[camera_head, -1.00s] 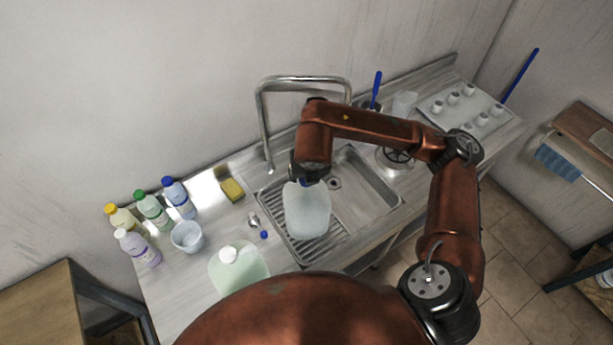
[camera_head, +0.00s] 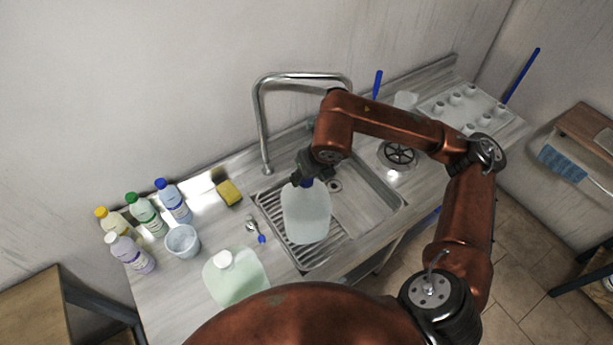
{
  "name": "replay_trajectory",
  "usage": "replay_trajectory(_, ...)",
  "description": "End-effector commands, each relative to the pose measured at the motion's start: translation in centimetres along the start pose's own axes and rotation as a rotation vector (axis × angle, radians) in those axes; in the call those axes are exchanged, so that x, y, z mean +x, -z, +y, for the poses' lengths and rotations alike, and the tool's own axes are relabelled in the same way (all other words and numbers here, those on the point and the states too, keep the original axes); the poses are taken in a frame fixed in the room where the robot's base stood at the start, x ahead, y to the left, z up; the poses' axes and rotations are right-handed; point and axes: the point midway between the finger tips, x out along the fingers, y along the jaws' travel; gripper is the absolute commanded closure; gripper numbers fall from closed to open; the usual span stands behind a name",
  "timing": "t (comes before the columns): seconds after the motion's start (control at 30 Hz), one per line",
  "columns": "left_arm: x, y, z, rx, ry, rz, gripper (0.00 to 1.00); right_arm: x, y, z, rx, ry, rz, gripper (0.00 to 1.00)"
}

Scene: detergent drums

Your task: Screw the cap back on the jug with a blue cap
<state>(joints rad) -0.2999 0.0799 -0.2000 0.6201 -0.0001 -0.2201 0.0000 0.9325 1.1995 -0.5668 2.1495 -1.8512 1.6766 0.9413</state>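A translucent white jug (camera_head: 306,218) stands upright at the left part of the sink, over the ribbed drainboard. My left gripper is not in view.
A pale green jug with a white cap (camera_head: 223,259) stands at the counter's front. Bottles (camera_head: 145,213) and a clear cup (camera_head: 182,241) stand left. A yellow sponge (camera_head: 229,192) and a small blue-ended item (camera_head: 257,231) lie nearby. The faucet (camera_head: 262,125) arches behind the jug.

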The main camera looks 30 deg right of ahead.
Motion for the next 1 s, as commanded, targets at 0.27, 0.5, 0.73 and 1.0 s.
replay_trajectory(0.27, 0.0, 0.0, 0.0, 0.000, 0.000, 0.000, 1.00, 0.0, 0.0, 0.0, -0.004, -0.002, 0.000, 0.58)
replay_trajectory(0.5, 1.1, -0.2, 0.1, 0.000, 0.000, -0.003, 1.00, 0.2, 0.1, -0.1, -0.082, -0.034, 0.001, 0.58)
replay_trajectory(0.73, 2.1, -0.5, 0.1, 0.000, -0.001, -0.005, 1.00, 0.2, 0.0, -0.2, -0.196, -0.082, 0.000, 0.58)
replay_trajectory(1.0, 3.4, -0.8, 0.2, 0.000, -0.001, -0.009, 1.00, 0.2, 0.0, -0.2, -0.354, -0.148, 0.000, 0.58)
